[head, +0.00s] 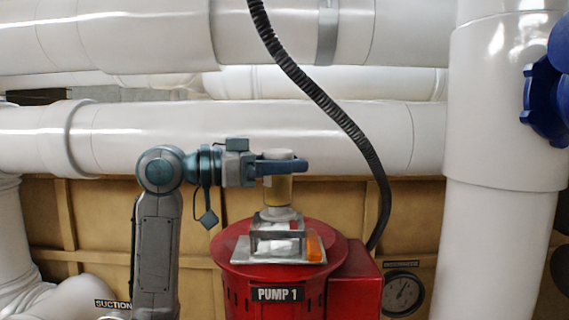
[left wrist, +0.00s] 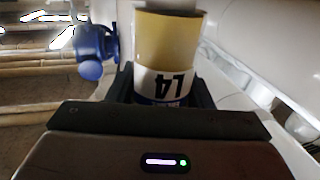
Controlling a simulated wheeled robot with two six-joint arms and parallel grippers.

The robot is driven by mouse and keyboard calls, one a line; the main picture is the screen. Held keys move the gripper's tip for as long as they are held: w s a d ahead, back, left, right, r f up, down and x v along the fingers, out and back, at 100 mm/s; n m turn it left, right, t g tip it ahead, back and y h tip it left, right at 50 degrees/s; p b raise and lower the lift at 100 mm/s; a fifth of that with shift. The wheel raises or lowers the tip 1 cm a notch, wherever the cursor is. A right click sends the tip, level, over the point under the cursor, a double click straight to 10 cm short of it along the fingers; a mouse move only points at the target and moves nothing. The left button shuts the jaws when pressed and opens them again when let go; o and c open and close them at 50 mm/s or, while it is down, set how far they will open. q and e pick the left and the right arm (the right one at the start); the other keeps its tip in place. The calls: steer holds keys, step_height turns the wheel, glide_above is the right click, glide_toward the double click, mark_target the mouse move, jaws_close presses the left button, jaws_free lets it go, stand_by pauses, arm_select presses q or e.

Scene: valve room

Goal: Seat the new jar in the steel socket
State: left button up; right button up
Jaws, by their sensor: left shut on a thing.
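My left gripper (head: 282,167) comes in from the left and is shut on the jar (head: 278,190), a tan cylinder held upright. In the left wrist view the jar (left wrist: 168,45) is yellowish with a white label reading "L4", upside down in that picture, between the fingers (left wrist: 160,95). The steel socket (head: 280,240) stands on top of the red pump, directly below the jar. A pale round piece shows between the jar and the socket frame; I cannot tell whether the jar touches the socket. My right gripper is not in view.
The red pump (head: 262,275), marked PUMP 1, carries the socket and an orange piece (head: 315,247). A black corrugated hose (head: 335,110) hangs close on the right. White pipes (head: 260,130) run behind; a thick white pipe (head: 500,190) with a blue valve wheel (head: 543,100) stands at right.

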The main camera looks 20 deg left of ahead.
mark_target(285, 196)
arm_select(q)
steer(key=shift+f, duration=0.3)
steer(key=shift+f+b, duration=0.5)
steer(key=shift+b, duration=0.1)
steer(key=shift+f, duration=0.1)
stand_by(0.4)
steer(key=shift+f+b, duration=0.55)
steer(key=shift+f, duration=0.15)
steer(key=shift+f, duration=0.2)
steer(key=shift+f+b, duration=0.75)
steer(key=shift+f, duration=0.25)
stand_by(0.9)
steer(key=o, duration=1.3)
steer(key=shift+s, duration=0.1)
steer(key=shift+o, duration=0.5)
